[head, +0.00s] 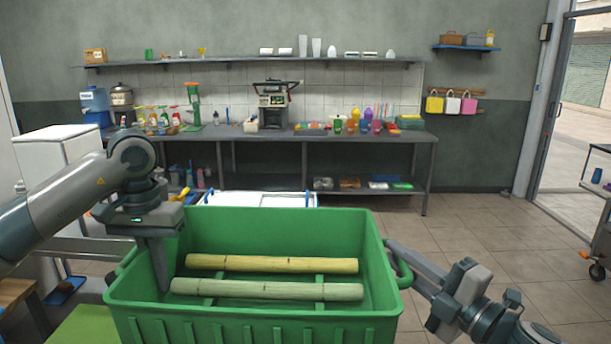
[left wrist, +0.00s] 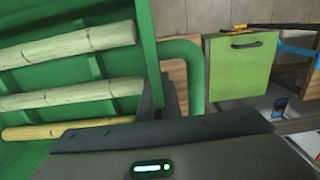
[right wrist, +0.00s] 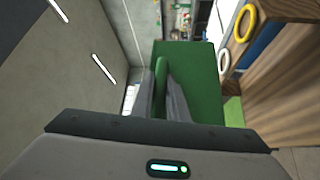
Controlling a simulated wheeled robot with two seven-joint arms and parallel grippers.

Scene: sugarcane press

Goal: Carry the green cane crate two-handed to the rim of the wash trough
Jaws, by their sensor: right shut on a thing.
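The green crate (head: 285,222) fills the lower middle of the head view, close in front of me. Two pale canes (head: 272,264) show inside it; the left wrist view shows three canes (left wrist: 70,92). My right gripper (head: 405,262) is shut on the crate's right handle (right wrist: 160,75), with a finger on each side of it in the right wrist view. My left gripper (head: 158,268) is at the crate's left side, with a finger reaching down inside the wall. I cannot identify the wash trough surely.
A white-topped unit (head: 262,199) with blue clips stands just behind the crate. A long grey counter (head: 300,135) with bottles runs along the back wall. A white cabinet (head: 62,160) is at left, a cart (head: 600,185) at far right. The tiled floor (head: 490,240) at right is clear.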

